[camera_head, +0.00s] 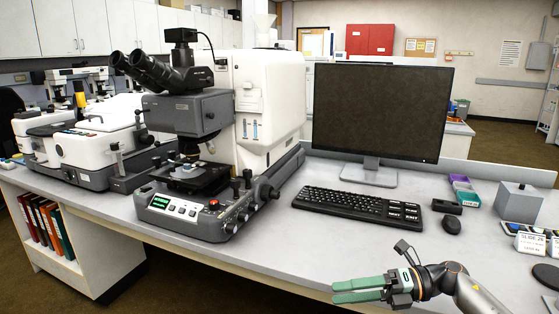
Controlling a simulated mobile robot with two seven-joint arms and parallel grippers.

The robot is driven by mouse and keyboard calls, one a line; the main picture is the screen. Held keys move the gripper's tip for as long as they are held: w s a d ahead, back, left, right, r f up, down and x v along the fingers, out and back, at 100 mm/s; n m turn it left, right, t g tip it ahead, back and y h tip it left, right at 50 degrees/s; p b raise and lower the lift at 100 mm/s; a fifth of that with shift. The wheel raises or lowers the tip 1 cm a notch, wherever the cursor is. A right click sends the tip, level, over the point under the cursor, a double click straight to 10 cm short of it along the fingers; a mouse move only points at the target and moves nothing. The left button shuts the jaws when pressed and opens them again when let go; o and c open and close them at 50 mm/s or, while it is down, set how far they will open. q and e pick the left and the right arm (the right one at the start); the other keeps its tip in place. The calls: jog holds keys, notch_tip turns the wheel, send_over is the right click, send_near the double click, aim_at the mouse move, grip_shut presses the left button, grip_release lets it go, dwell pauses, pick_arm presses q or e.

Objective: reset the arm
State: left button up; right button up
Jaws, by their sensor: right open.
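My right gripper (359,290) comes in from the lower right, with green fingers pointing left over the front edge of the bench. Its jaws are open and nothing is between them. My left gripper is not in view. The infrared microscope (262,110) stands at the middle left of the bench, with a black binocular head, a white housing and a grey control base. My right gripper is apart from it, in front and to the right.
A dark monitor (378,110) stands behind a black keyboard (358,207) and a mouse (451,224). A grey block (518,202) and a slide label box (531,243) stand at the right. Another white instrument (95,145) is at the left. The bench front (290,255) is clear.

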jog(key=s+a+f+m+t+h, duration=0.1)
jog(key=a+f+m+t, duration=0.2)
jog(key=m+t, duration=0.5)
jog(key=s+a+f+m+t, duration=0.25)
jog(key=f+m+t, duration=0.2)
jog(key=m, duration=0.55)
jog(key=s+d+f+m+g+h, duration=0.25)
jog(key=s+f+m+h, duration=0.35)
jog(key=s+f+m, duration=0.35)
jog(key=s+d+f+m+g+h, duration=0.1)
jog(key=s+d+f+m+h, duration=0.4)
jog(key=s+f+m, duration=0.4)
pick_arm(q)
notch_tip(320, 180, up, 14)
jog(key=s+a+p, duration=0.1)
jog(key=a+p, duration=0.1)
jog(key=p, duration=1.7)
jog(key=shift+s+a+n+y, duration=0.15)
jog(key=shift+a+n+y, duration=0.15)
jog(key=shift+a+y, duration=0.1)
pick_arm(e)
notch_tip(320, 180, up, 15)
jog(key=s+d+m+h, duration=0.1)
jog(key=s, duration=0.2)
jog(key=shift+d+h, duration=0.25)
jog(key=shift+h, duration=0.15)
